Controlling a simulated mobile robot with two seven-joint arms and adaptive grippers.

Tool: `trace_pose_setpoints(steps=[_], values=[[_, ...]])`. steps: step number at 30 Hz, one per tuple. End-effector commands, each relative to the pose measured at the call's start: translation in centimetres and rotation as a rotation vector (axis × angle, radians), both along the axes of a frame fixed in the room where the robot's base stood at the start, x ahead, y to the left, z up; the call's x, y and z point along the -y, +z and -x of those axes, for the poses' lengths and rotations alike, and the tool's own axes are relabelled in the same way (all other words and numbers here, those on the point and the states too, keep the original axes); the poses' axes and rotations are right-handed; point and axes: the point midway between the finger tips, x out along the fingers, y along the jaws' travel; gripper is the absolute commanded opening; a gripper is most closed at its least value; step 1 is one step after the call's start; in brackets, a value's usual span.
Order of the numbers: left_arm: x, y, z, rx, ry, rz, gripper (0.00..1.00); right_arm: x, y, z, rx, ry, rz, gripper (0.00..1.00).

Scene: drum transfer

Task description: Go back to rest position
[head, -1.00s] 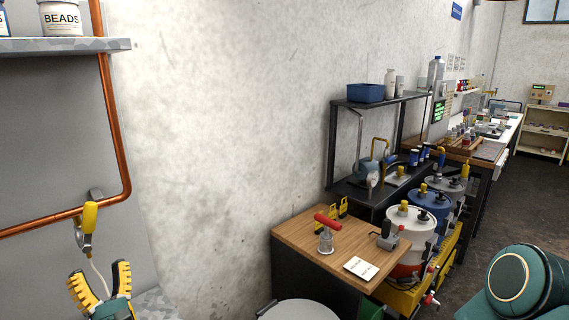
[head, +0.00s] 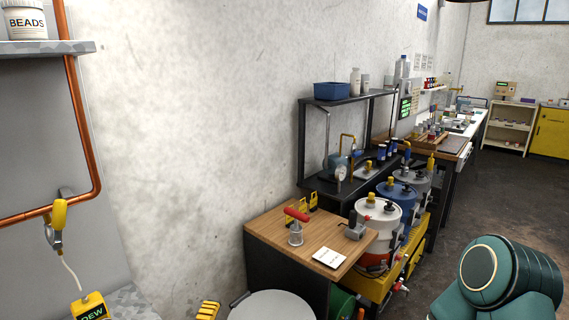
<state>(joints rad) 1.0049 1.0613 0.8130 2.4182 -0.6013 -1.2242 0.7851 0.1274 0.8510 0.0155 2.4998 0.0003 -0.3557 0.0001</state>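My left gripper (head: 208,310) shows only as a yellow ribbed fingertip at the bottom edge, left of the round grey lid. The rest of it is below the frame, so its opening is hidden. A green rounded link of my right arm (head: 497,275) fills the lower right corner. My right gripper is out of view. Several drums, among them a white one (head: 376,222) and a blue one (head: 397,197), stand in a row on a yellow base (head: 372,287) right of the wooden bench.
The wooden bench (head: 275,232) holds a red-handled tool (head: 296,226) and a white card (head: 329,257). A round grey lid (head: 272,306) is in front. Dark floor (head: 505,190) is open at right.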

Motion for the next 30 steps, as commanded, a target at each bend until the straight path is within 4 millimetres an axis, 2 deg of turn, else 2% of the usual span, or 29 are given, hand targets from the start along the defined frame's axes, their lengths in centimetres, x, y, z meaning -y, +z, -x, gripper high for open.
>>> trace_pose_setpoints(steps=[1,3,6,9,12,15,21,30], values=[[2.8,-2.2,0.7,-0.075,-0.088,-0.102,0.61,0.0,0.0,0.0,0.0,0.0,0.0,0.47],[5.6,-5.6,2.3,-0.176,-0.203,-0.248,0.61,0.0,0.0,0.0,0.0,0.0,0.0,0.47],[8.2,-10.0,5.1,-0.306,-0.37,-0.454,0.61,0.0,0.0,0.0,0.0,0.0,0.0,0.47],[9.5,-13.7,8.4,-0.417,-0.533,-0.652,0.61,0.0,0.0,0.0,0.0,0.0,0.0,0.47],[9.4,-16.5,11.7,-0.513,-0.69,-0.835,0.61,0.0,0.0,0.0,0.0,0.0,0.0,0.47],[8.6,-18.2,14.6,-0.594,-0.827,-0.981,0.61,0.0,0.0,0.0,0.0,0.0,0.0,0.47],[6.8,-19.4,17.9,-0.692,-0.995,-1.145,0.61,0.0,0.0,0.0,0.0,0.0,0.0,0.47],[6.2,-19.6,18.7,-0.718,-1.037,-1.178,0.61,0.0,0.0,0.0,0.0,0.0,0.0,0.47]])
